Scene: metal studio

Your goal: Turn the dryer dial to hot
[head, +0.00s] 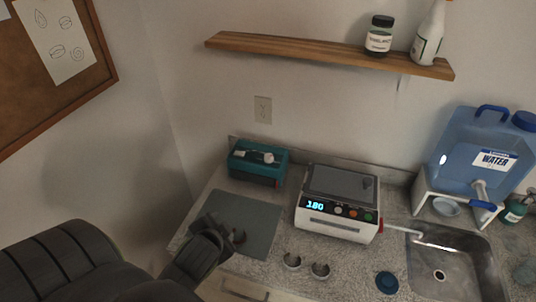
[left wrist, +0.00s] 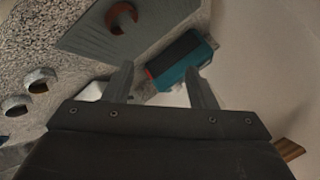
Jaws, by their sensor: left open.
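A white machine (head: 337,218) with a grey lid stands on the counter, its front lit with "180" beside several coloured round controls (head: 353,212). A teal box (head: 257,163) with a pale piece on top stands to its left at the back; it also shows in the left wrist view (left wrist: 183,62). I cannot tell which of these is the dryer, or read any dial setting. My left gripper (head: 212,240) is over the grey mat, left of the white machine, with its fingers apart and empty in the left wrist view (left wrist: 163,88). My right gripper is out of view.
The grey mat (head: 245,215) holds a reddish-brown curved piece (head: 239,236). Two grey ring-like pieces (head: 320,270) lie before the machine, and a dark blue round lid (head: 387,282) lies to their right. A sink (head: 445,270) and blue water jug (head: 480,150) are at right.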

